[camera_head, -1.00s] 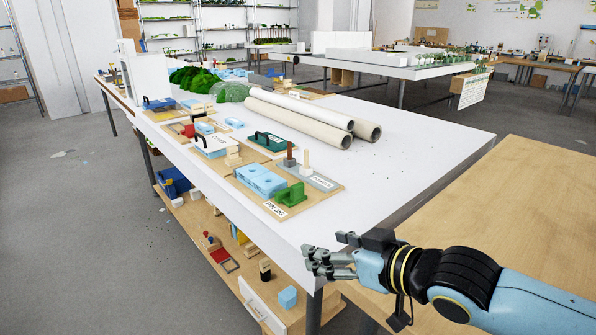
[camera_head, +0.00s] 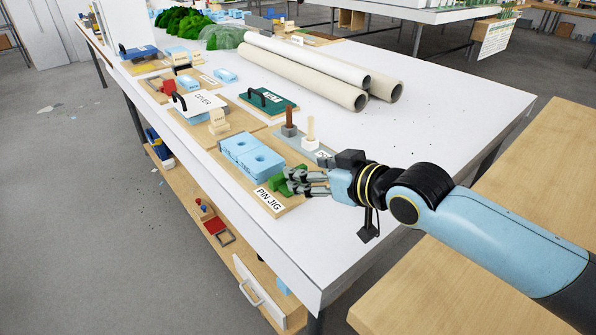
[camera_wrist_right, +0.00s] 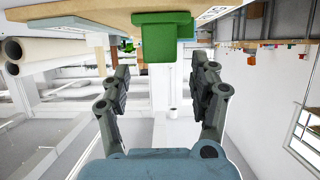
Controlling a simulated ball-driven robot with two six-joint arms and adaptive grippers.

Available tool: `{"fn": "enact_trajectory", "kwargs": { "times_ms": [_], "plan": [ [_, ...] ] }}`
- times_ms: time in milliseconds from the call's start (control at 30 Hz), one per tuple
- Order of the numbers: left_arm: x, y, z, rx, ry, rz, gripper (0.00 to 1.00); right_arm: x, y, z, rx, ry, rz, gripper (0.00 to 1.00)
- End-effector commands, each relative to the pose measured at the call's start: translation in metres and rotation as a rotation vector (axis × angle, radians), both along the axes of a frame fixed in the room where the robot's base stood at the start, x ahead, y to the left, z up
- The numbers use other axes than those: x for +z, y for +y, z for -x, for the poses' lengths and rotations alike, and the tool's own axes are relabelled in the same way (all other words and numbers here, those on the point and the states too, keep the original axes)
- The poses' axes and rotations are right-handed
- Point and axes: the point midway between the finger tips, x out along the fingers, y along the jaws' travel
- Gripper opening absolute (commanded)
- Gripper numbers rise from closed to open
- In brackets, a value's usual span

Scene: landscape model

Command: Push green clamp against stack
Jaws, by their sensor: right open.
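The green clamp (camera_head: 279,184) sits on the wooden PIN JIG board (camera_head: 284,209), partly hidden behind my right fingers. The light blue stack (camera_head: 243,153), with round holes on top, is on the same board, just left of the clamp. My right gripper (camera_head: 293,181) is open at the clamp's right side, fingers pointing toward it. In the right wrist view, the clamp (camera_wrist_right: 160,42) appears between and just beyond the open fingertips (camera_wrist_right: 162,72); whether they touch it I cannot tell. My left gripper is not in view.
Behind the clamp, a grey plate holds a dark peg (camera_head: 289,122) and a pale peg (camera_head: 310,132). A green tool with a black handle (camera_head: 268,101) lies farther back. Large rolled tubes (camera_head: 320,78) lie on the white table (camera_head: 430,125), whose right part is clear.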

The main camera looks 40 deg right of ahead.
Motion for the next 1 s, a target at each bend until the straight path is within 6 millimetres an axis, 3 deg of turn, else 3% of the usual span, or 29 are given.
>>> {"fn": "enact_trajectory", "kwargs": {
  "times_ms": [233, 600, 1000],
  "plan": [
    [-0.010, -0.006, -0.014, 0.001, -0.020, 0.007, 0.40, -0.014, 0.003, -0.033, -0.001, -0.001, -0.002, 0.62],
    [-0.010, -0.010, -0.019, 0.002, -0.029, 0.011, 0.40, -0.016, 0.003, -0.039, 0.000, 0.001, 0.000, 0.62],
    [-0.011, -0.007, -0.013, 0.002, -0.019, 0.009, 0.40, -0.016, 0.003, -0.039, 0.000, 0.000, 0.000, 0.11]
  ]
}}
